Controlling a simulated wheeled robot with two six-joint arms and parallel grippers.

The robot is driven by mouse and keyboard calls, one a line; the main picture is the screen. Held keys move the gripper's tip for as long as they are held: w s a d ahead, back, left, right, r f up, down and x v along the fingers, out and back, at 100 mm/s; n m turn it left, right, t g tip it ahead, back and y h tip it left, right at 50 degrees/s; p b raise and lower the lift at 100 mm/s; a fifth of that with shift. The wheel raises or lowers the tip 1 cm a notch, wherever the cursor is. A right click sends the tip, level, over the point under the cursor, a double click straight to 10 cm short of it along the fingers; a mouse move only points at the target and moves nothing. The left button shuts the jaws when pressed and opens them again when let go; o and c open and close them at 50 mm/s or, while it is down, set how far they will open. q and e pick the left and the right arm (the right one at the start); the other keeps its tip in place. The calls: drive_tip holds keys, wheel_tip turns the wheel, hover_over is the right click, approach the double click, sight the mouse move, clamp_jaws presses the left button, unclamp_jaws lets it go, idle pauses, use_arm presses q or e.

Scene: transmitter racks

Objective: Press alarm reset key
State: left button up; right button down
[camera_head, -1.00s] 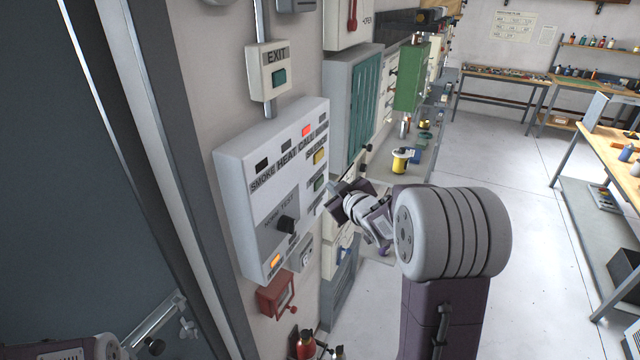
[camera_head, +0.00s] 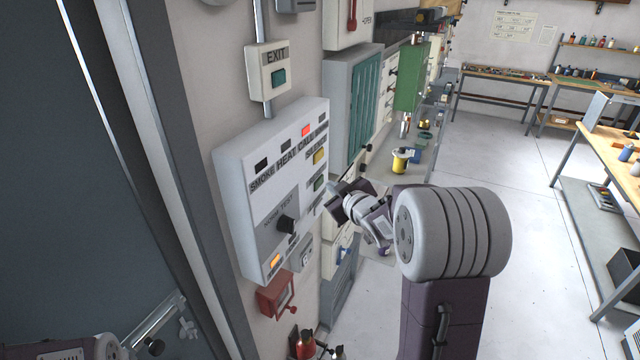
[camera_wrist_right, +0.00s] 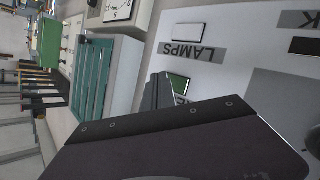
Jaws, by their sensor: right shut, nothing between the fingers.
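The white alarm panel (camera_head: 235,165) hangs on the left wall, with SMOKE, HEAT and CALL labels. It has a yellow key (camera_head: 319,157) and a green key (camera_head: 318,183) below that on its right side. My right gripper (camera_head: 333,190) is shut and empty at the panel's right edge, beside the green key. In the right wrist view the finger (camera_wrist_right: 158,92) lies close to the green key (camera_wrist_right: 180,83) and hides most of its label; contact cannot be told. A pale key (camera_wrist_right: 188,31) marked LAMPS is beside it. My left gripper is out of view.
A dark knob (camera_head: 286,223) and a lit orange lamp (camera_head: 275,261) are low on the panel; a red lamp (camera_head: 306,131) is lit above. An EXIT box (camera_head: 268,72) and a teal-fronted cabinet (camera_head: 350,105) are nearby.

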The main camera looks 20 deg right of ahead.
drive_tip(key=shift+w+a, duration=0.1)
drive_tip(key=shift+w+a, duration=0.2)
drive_tip(key=shift+w, duration=0.05)
drive_tip(key=shift+w+a+b, duration=0.25)
drive_tip(key=shift+b, duration=0.15)
idle(0.7)
drive_tip(key=shift+s+d, duration=0.5)
drive_tip(key=shift+s, duration=0.1)
drive_tip(key=s+d+p, duration=0.2)
drive_tip(key=s+d, duration=0.1)
drive_tip(key=shift+s+d, duration=0.15)
drive_tip(key=shift+s, duration=0.25)
idle(0.3)
